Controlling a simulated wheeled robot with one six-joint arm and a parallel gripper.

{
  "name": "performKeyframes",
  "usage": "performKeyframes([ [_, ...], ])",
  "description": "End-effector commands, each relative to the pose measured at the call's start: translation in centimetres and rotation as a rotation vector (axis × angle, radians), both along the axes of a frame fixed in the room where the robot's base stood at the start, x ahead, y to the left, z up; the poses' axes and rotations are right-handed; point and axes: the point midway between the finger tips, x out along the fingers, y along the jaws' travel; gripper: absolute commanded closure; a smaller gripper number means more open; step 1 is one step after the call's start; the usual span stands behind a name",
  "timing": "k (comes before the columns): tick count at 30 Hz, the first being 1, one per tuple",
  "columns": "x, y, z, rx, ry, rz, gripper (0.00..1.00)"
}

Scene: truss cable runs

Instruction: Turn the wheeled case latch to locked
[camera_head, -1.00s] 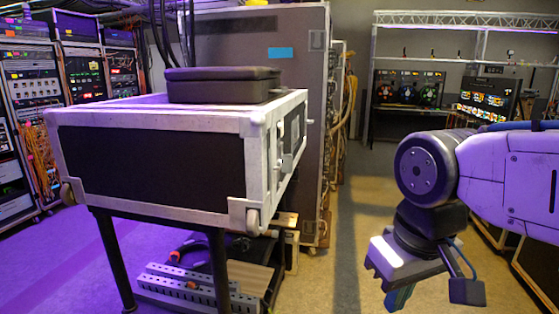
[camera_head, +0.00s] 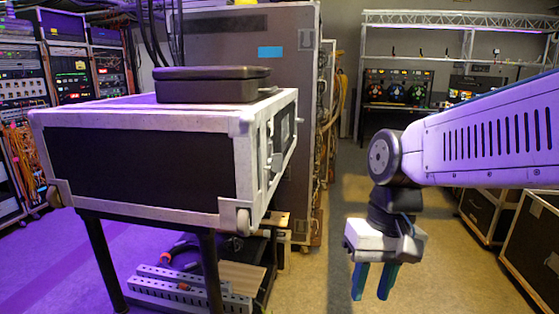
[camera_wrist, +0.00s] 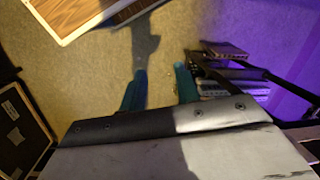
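The wheeled case (camera_head: 145,165) is black with silver metal edges and small wheels at its corners. It sits raised on a dark-legged stand at left in the head view. Its latch (camera_head: 270,150) appears as metal hardware on the narrow right-hand face, seen edge-on; I cannot tell its turn position. My gripper (camera_head: 373,292) hangs right of the case and lower than the latch, clearly apart from it. Its two blue-green fingers point down, spread with nothing between them. The wrist view shows the fingers (camera_wrist: 160,78) apart over the floor; the latch is not visible there.
A closed black box (camera_head: 212,85) lies on the case top. Grey perforated bars (camera_head: 185,288) lie below the case. A tall grey cabinet (camera_head: 235,50) stands behind. Dark road cases (camera_head: 530,240) stand at right. The floor between case and gripper (camera_head: 320,270) looks clear.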

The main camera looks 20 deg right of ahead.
Motion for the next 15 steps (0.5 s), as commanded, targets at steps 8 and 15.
performKeyframes([
  [8,9.9,2.1,0.0,0.476,0.236,-0.566,0.68],
  [15,22.8,-0.3,2.9,1.019,0.478,-1.120,0.68],
])
